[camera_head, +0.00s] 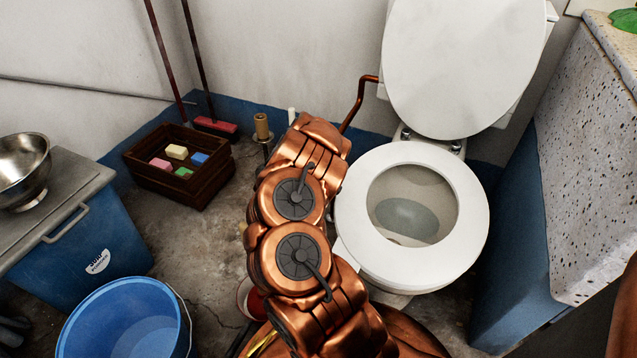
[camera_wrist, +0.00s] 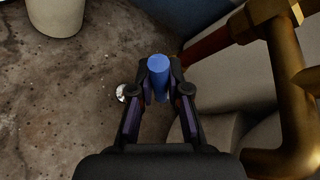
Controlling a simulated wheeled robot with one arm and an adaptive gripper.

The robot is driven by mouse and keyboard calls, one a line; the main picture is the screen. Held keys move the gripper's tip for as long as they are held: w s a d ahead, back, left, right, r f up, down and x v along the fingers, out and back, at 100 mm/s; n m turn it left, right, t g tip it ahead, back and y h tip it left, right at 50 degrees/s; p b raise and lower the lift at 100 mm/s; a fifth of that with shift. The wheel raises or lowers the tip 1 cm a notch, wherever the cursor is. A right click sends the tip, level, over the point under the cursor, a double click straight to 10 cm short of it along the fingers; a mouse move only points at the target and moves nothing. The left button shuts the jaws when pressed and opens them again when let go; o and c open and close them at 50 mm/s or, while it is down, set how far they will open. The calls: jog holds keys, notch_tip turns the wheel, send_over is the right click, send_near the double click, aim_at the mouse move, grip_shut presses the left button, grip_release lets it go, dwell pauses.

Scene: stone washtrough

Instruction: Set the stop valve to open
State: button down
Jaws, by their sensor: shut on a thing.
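In the wrist view, my gripper (camera_wrist: 159,88) is shut on a blue, rounded handle (camera_wrist: 159,68), which sits between its two dark fingertips. The handle looks like the grip of the stop valve, but where it joins the valve is hidden. Brass pipework (camera_wrist: 292,95) with a thick fitting stands close on the right of my gripper. In the head view my copper-coloured arm covers my gripper, the handle and the valve. A bent copper pipe (camera_head: 359,104) runs down the wall beside the toilet, behind my arm.
A white toilet (camera_head: 470,240) with its lid up stands right of my arm. A wooden crate (camera_head: 165,190) with coloured blocks, a blue bucket (camera_head: 75,335) and a blue cooler (camera_head: 85,240) are on the left. A speckled stone trough (camera_head: 590,150) stands at the right.

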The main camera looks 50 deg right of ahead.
jog(key=c, duration=1.1)
grip_release()
jog(key=shift+w+p, duration=0.1)
jog(key=shift+p, duration=0.3)
